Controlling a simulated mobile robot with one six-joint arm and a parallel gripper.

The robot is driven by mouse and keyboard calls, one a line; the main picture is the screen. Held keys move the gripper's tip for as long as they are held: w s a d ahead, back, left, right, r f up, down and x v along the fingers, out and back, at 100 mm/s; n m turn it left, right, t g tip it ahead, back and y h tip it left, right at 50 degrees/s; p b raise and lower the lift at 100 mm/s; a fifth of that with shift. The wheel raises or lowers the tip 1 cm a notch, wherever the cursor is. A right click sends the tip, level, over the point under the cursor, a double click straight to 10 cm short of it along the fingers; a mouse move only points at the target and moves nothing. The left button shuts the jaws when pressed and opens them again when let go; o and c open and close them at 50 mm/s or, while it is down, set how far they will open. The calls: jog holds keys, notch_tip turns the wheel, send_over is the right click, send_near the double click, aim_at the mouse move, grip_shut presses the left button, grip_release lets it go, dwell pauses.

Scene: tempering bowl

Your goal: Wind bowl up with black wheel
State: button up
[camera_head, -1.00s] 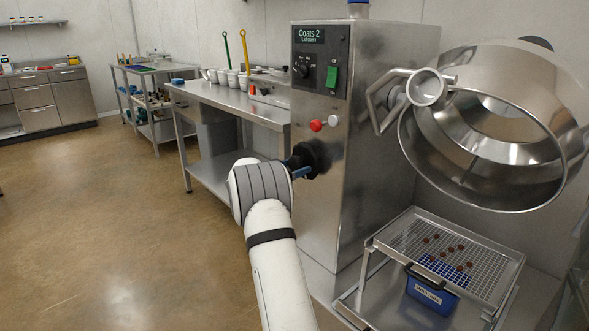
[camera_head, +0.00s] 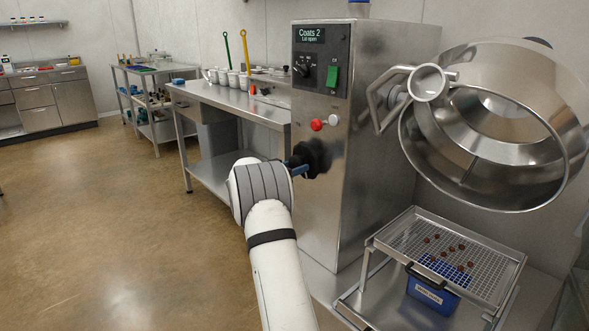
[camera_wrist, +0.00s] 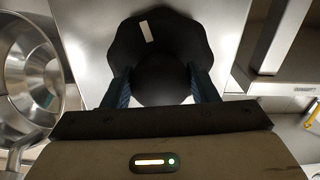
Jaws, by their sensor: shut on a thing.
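The black wheel (camera_head: 317,157) sits on the front of the steel machine cabinet (camera_head: 345,215), below the red button. In the wrist view the wheel (camera_wrist: 158,45) is a lobed black knob with a white mark near its top, left of centre. My gripper (camera_head: 302,169) reaches it from the left. In the wrist view my gripper's blue fingers (camera_wrist: 160,85) are shut on the wheel's hub, one on each side. The steel bowl (camera_head: 490,125) hangs at the right of the cabinet, its wide mouth facing forward and tilted downward. The panel display (camera_head: 309,35) reads "Coats 2, Lid open".
Below the bowl, a mesh tray (camera_head: 450,250) holds several brown pieces, with a blue bin (camera_head: 432,292) underneath. A red button (camera_head: 316,125) and a green switch (camera_head: 331,77) are above the wheel. A steel table (camera_head: 235,97) with white cups stands behind. The floor at left is clear.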

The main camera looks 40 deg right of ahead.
jog(key=n+b, duration=0.2)
jog(key=n, duration=0.1)
jog(key=shift+s+f+n, duration=0.1)
jog(key=shift+n, duration=0.2)
jog(key=n+b, duration=0.1)
jog(key=n, duration=0.2)
jog(key=shift+s+n, duration=0.1)
jog(key=shift+n, duration=0.2)
jog(key=n, duration=0.4)
jog(key=shift+r+n, duration=0.3)
jog(key=shift+r, duration=0.05)
jog(key=n+p, duration=0.2)
jog(key=n, duration=0.1)
jog(key=shift+r+n, duration=0.15)
jog(key=shift+n, duration=0.15)
jog(key=n+p, duration=0.2)
jog(key=n, duration=0.2)
jog(key=shift+r+n+p, duration=0.15)
jog(key=shift+n+p, duration=0.15)
jog(key=shift+p, duration=0.1)
jog(key=n+p, duration=0.3)
jog(key=n, duration=0.1)
jog(key=shift+r+p, duration=0.15)
jog(key=shift+p, duration=0.15)
jog(key=n+p, duration=0.4)
jog(key=n, duration=0.1)
jog(key=shift+n, duration=0.3)
jog(key=shift+n+p, duration=1.15)
jog(key=shift+n, duration=0.15)
